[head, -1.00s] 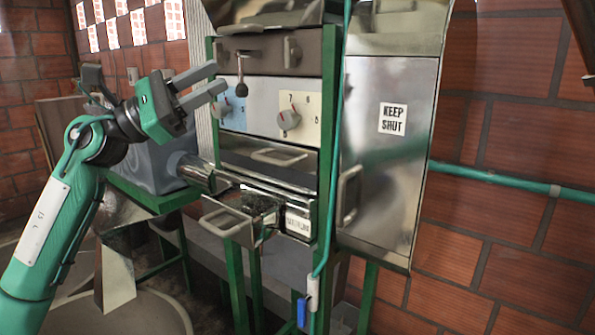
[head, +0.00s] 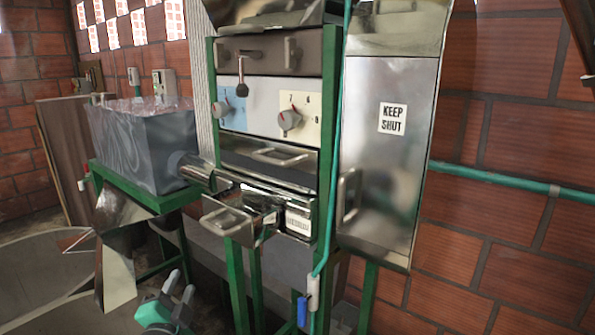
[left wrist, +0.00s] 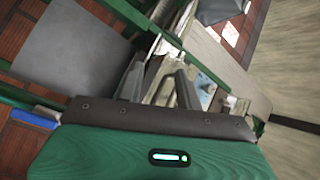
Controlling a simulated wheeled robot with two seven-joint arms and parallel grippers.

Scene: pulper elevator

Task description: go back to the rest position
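My left gripper (head: 180,284) is low in the head view, at the bottom edge left of centre. Its two grey fingers point up and stand apart, with nothing between them. In the left wrist view the fingers (left wrist: 158,82) also show spread and empty. Most of my left arm is out of the head view. My right gripper is in neither view.
The machine's open metal drawer (head: 238,219) and green legs stand above and right of my left gripper. A grey tank (head: 145,150) sits on a green stand. A steel door (head: 385,170) reads KEEP SHUT. A blue-ended green hose (head: 302,311) hangs low.

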